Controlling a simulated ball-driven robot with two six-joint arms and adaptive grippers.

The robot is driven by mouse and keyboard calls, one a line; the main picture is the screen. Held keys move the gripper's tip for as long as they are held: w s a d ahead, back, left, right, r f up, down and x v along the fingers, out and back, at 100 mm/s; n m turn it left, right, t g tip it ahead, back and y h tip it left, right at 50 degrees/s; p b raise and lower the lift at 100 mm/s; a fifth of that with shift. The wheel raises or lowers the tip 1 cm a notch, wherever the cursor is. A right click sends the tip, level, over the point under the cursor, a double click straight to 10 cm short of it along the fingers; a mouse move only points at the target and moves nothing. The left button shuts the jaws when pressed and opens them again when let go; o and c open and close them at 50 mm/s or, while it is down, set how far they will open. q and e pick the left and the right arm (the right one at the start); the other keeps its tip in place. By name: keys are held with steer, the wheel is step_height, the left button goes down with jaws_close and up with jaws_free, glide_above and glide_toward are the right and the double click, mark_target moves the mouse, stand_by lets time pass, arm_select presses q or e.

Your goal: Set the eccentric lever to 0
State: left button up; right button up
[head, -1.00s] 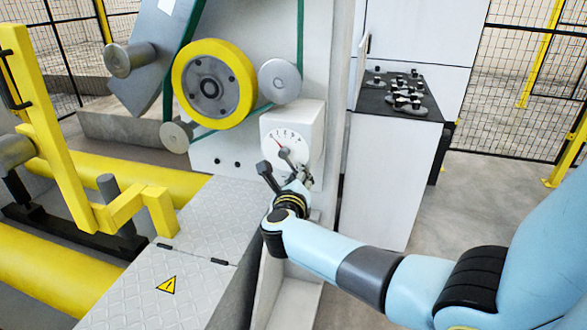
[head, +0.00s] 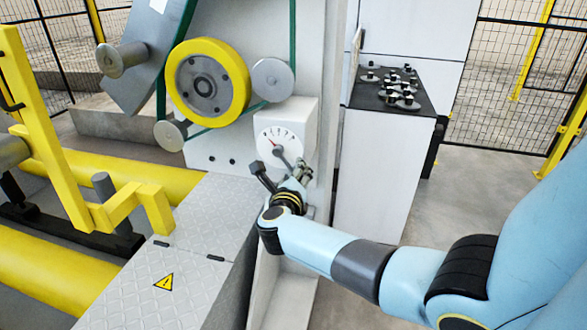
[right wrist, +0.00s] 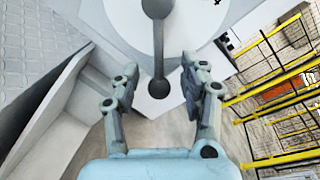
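The eccentric lever (head: 287,160) is a dark grey bar with a round hub on a white dial plate (head: 264,146). The plate has scale marks and a small red pointer towards its upper left. In the head view the lever slants down and to the right from the hub; the scale numbers are too small to read. In the right wrist view the lever (right wrist: 158,50) hangs with its ball end between the fingers. My right gripper (right wrist: 160,88) is open around the ball end, with a gap on both sides. It also shows in the head view (head: 279,171). My left gripper is out of view.
A yellow-rimmed wheel (head: 240,80) with a green belt sits above the dial. A yellow guard bar (head: 45,130) and a tread-plate cover (head: 135,295) stand at the left. A cabinet (head: 385,170) with dark parts on top stands to the right.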

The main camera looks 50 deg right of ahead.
steer(key=v, duration=1.2)
stand_by(0.4)
steer(key=s+a+f+n+y, duration=0.3)
steer(key=s+f+n+y, duration=0.2)
steer(key=s+f+n, duration=0.55)
steer(key=s+a+f+n+y, duration=0.3)
steer(key=s+f+n+y, duration=0.2)
steer(key=f+n, duration=1)
steer(key=s+f+n+g+y, duration=0.1)
steer(key=s+f+n+g, duration=0.3)
steer(key=s, duration=0.8)
steer(key=s+f+n+g+y, duration=0.1)
steer(key=s+f+n+g, duration=0.3)
steer(key=s+f+n, duration=0.5)
steer(key=s+a, duration=0.1)
steer(key=s, duration=0.2)
steer(key=shift+s+g+y, duration=0.3)
steer(key=shift+s, duration=0.05)
